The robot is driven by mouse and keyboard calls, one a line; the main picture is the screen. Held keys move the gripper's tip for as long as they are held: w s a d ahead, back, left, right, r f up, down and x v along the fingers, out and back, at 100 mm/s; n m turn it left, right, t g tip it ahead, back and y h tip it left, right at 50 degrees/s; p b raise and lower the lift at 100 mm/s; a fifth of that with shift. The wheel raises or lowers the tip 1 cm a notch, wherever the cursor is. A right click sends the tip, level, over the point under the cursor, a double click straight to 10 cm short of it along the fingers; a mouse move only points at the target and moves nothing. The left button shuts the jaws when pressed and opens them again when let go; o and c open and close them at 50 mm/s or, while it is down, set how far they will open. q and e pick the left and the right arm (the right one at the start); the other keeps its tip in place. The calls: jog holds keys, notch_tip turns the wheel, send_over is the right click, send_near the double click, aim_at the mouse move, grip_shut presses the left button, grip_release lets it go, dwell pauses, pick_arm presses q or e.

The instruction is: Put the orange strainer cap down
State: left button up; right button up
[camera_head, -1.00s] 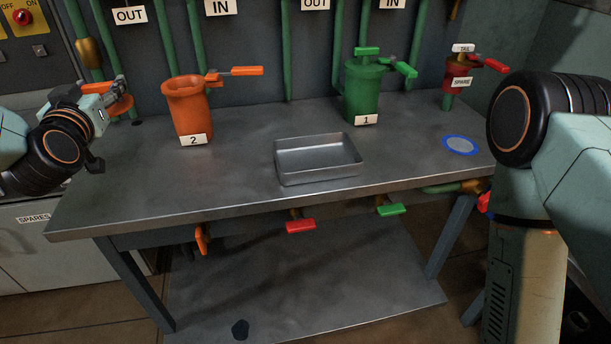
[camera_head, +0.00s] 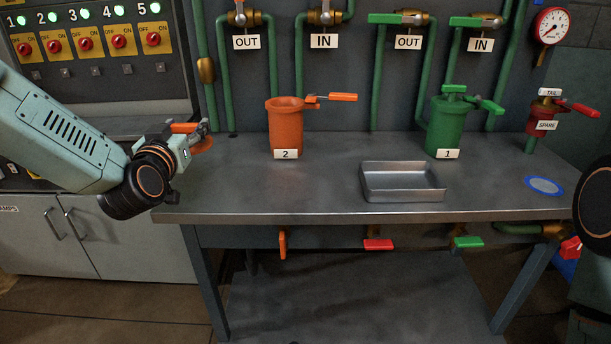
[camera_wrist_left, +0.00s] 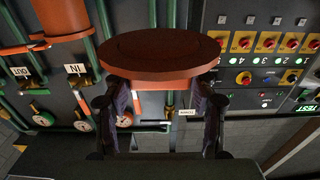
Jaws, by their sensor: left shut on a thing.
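The orange strainer cap (camera_head: 203,145) is in my left gripper (camera_head: 194,140), in the air over the left end of the steel table. In the left wrist view the cap (camera_wrist_left: 160,55) is a wide round orange disc, with my left gripper's fingers (camera_wrist_left: 158,105) shut on its lower part. The orange strainer body (camera_head: 286,130), labelled 2, stands to the right of the gripper with its top uncapped. My right gripper is not in view; only a dark part of my right arm shows at the right edge.
A shallow metal tray (camera_head: 403,195) sits on the table (camera_head: 320,180). The green strainer (camera_head: 446,125) stands behind its right side, with a blue-rimmed disc (camera_head: 544,186) further right. The table's left and front-middle surface is clear. A switch panel (camera_head: 90,50) is at back left.

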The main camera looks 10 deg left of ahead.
pick_arm(q)
jog(key=shift+a+f, duration=0.1)
jog(key=shift+a, duration=0.15)
jog(key=f+b, duration=0.1)
jog(key=f, duration=0.2)
jog(key=f+b, duration=0.2)
jog(key=f, duration=0.1)
jog(key=shift+w+d+f, duration=0.1)
jog(key=shift+w, duration=0.1)
jog(key=shift+s+a+f, duration=0.15)
jog(key=shift+a+f, duration=0.1)
jog(key=shift+f, duration=0.1)
notch_tip(320, 180, down, 3)
jog(key=shift+d+f+b, duration=0.1)
jog(key=shift+d+b, duration=0.05)
jog(key=shift+b, duration=0.85)
